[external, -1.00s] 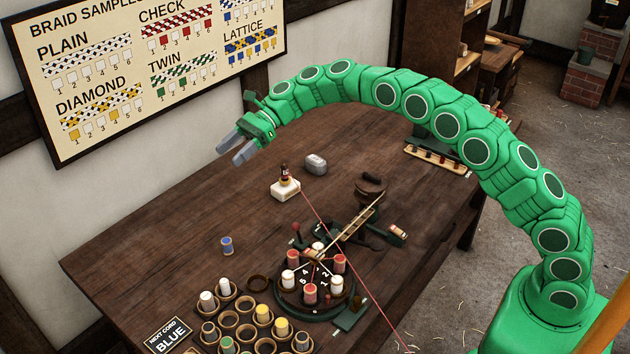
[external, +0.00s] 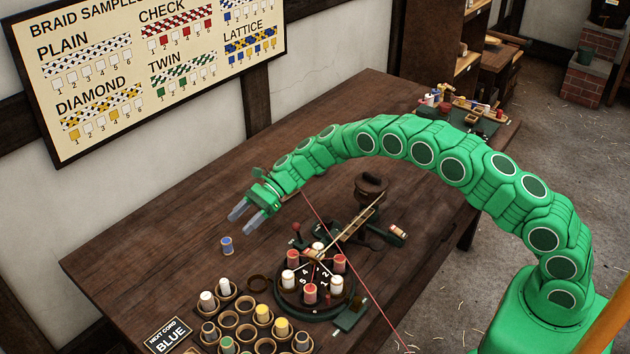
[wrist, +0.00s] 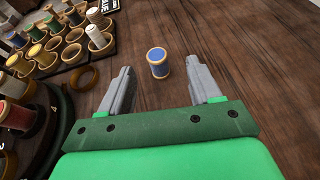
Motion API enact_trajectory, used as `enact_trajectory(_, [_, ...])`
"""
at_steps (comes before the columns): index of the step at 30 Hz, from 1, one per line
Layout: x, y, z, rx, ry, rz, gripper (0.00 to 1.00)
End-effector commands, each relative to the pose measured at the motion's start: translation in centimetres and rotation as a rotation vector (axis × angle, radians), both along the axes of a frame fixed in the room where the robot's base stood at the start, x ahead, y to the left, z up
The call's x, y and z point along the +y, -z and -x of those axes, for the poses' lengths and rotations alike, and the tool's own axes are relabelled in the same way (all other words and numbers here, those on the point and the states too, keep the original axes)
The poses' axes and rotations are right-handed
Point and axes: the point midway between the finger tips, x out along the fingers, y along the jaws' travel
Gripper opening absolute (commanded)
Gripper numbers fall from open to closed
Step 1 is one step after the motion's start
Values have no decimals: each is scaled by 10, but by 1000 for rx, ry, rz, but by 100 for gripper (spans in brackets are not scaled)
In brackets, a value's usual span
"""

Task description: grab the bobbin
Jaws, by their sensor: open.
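A blue bobbin (external: 227,246) with pale wooden ends stands upright, alone on the bare table. In the wrist view the blue bobbin (wrist: 157,62) shows ahead of my fingertips, between the lines of the two fingers and apart from both. My gripper (external: 242,221) is open and empty, just above and behind the bobbin in the external view. Its two grey fingers (wrist: 162,75) are spread wide in the wrist view.
A round braiding stand (external: 285,306) with red and white bobbins is to the right. A rack (external: 240,345) of bobbins in cups is at the front, beside a wooden ring (external: 258,283) and a sign reading BLUE (external: 167,336). A red cord (external: 362,285) runs across the table.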

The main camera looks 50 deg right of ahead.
Motion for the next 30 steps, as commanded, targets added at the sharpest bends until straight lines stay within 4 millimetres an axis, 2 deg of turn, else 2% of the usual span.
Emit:
enact_trajectory(1, [0,8,0,1,-1,0,63])
enact_trajectory(4, [1,17,0,2,0,1,63])
enact_trajectory(19, [31,33,-3,0,1,2,63])
enact_trajectory(30, [69,51,-4,-1,0,0,63])
